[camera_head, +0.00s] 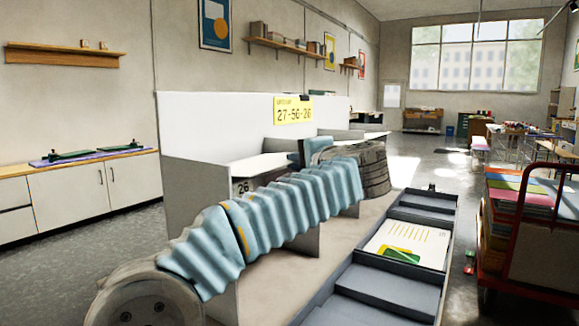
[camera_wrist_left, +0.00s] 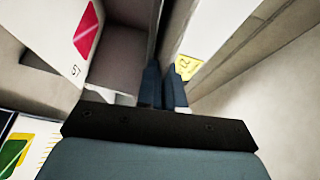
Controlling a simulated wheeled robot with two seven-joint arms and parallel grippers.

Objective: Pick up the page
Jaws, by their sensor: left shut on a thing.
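A white page (camera_head: 425,240) with a green and yellow picture and lines of print lies face up in a grey compartment of the long tray (camera_head: 452,222). A sheet with a similar green and yellow picture (camera_wrist_left: 20,145) shows at the lower left of the left wrist view. My left gripper (camera_head: 312,148) is beyond the page's left side, near the white partitions and mostly hidden by my arm. In the left wrist view its fingers (camera_wrist_left: 163,85) are close together on something thin that I cannot make out. My right gripper is not in view.
A white partition (camera_head: 215,120) carries a yellow sign (camera_head: 293,110) with numbers. A dark ribbed round thing (camera_head: 372,168) stands beside my left arm. A red cart (camera_head: 510,225) with stacked coloured sheets stands at the right.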

